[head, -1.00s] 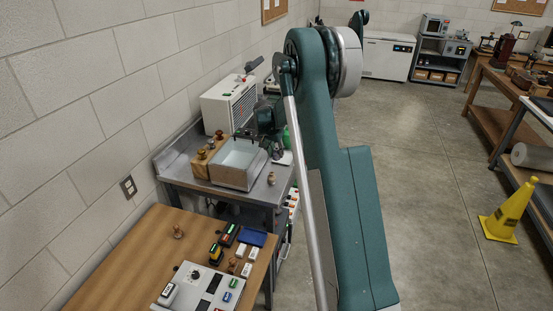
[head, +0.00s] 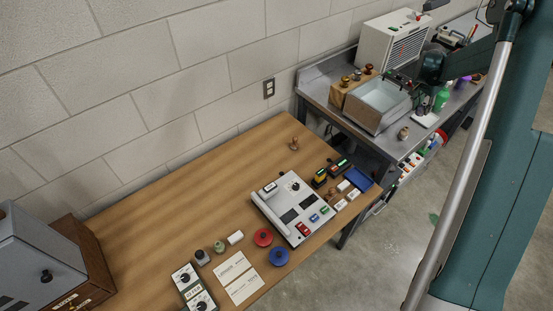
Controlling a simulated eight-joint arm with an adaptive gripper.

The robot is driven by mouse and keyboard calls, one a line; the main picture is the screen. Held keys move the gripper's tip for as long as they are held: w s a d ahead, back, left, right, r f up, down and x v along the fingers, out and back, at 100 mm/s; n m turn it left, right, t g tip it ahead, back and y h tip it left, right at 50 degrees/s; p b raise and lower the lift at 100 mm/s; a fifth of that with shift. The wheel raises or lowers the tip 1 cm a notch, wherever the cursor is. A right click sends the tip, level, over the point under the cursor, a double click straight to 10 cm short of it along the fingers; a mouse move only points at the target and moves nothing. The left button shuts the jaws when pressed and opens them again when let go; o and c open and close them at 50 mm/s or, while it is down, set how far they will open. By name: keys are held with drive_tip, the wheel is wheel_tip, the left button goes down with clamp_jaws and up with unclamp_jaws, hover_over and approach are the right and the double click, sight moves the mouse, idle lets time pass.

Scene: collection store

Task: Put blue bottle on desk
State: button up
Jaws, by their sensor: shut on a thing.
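The wooden desk (head: 205,190) fills the lower middle of the head view, with wide bare wood at its left and back. My gripper (head: 402,80) is at the upper right, above the grey metal bench and close to the pale tub. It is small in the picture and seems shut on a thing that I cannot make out. I see no clear blue bottle; it may be hidden by the gripper or too small to tell.
A pale tub (head: 377,122) and wooden block (head: 345,92) stand on the metal bench (head: 318,83). A control panel (head: 272,205), red spool (head: 263,237), blue spool (head: 278,257) and stamps occupy the desk's right and front. A grey-and-wood box (head: 92,262) stands at left.

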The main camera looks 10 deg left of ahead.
sight(424, 104)
drive_tip(key=shift+r, duration=0.1)
wheel_tip(424, 104, up, 10)
drive_tip(key=shift+r, duration=0.25)
drive_tip(key=s+a+n+t+y+b, duration=0.1)
drive_tip(key=s+a+n+b, duration=0.15)
drive_tip(key=a, duration=1.05)
drive_tip(key=s+a+r+n+y+b, duration=0.1)
drive_tip(key=a+n+b, duration=0.15)
drive_tip(key=a, duration=1.05)
drive_tip(key=s+a+n+t+y+b, duration=0.15)
drive_tip(key=a+n, duration=0.25)
drive_tip(key=a, duration=1)
drive_tip(key=s+a+n+g+y+b, duration=0.1)
drive_tip(key=s+a+n+b, duration=0.25)
drive_tip(key=s+a, duration=0.75)
drive_tip(key=s+a+n+y+b, duration=0.1)
drive_tip(key=s+a+n+b, duration=0.25)
drive_tip(key=s+a, duration=0.75)
drive_tip(key=s+a+n+g+y+b, duration=0.15)
drive_tip(key=s+a+n, duration=0.35)
drive_tip(key=a, duration=1.1)
wheel_tip(424, 104, down, 26)
drive_tip(key=s+m, duration=0.1)
drive_tip(key=shift+s+r+t, duration=0.15)
drive_tip(key=shift+r+t, duration=0.1)
drive_tip(key=shift+t, duration=0.05)
drive_tip(key=shift+d, duration=0.1)
